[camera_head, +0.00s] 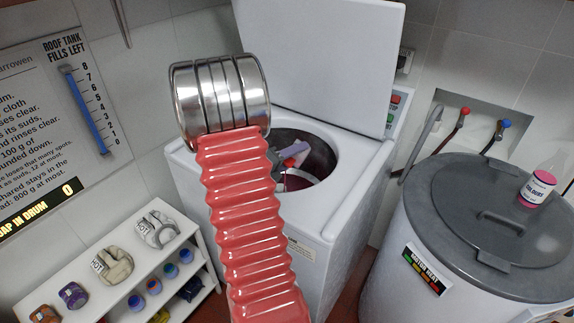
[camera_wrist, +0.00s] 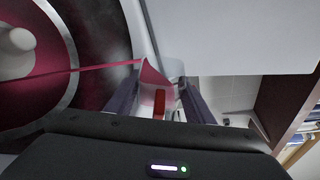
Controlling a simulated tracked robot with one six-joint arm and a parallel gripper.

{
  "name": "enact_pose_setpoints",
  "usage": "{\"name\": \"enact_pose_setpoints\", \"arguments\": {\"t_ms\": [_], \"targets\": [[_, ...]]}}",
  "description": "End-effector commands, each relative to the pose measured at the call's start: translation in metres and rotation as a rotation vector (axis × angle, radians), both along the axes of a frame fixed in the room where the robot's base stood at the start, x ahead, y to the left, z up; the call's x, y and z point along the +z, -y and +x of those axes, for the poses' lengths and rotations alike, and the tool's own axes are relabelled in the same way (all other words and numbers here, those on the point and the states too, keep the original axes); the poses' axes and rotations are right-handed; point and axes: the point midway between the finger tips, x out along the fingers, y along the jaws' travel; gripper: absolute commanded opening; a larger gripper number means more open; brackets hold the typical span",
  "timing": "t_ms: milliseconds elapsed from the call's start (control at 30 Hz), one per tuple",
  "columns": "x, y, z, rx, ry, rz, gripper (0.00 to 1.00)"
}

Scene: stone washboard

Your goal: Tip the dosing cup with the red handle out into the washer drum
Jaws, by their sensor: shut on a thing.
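My gripper (camera_wrist: 159,98) is shut on the red handle (camera_wrist: 159,104) of the dosing cup, seen in the wrist view. The dosing cup (camera_wrist: 153,75) is pale and translucent, tipped, with pink liquid at its lip. A thin pink stream (camera_wrist: 85,70) runs from the lip towards the drum. The drum (camera_wrist: 62,22) shows a grey ring and dark magenta inside, with a pale agitator. In the head view, the cup (camera_head: 295,148) is small and partly unclear above the opening of the white washer (camera_head: 335,215); my arm hides part of the machine.
The washer lid (camera_head: 325,50) stands open behind the drum. A grey-lidded bin (camera_head: 450,235) with a pink bottle (camera_head: 537,188) stands at right. The wall display (camera_head: 40,208) reads 0.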

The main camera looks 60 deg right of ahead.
Motion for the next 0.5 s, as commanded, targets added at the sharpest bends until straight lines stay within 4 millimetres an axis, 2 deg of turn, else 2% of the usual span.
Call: {"name": "enact_pose_setpoints", "arguments": {"t_ms": [500], "targets": [[0.0017,-0.0001,0.0014,0.0,-0.056,-0.002,0.26]]}}
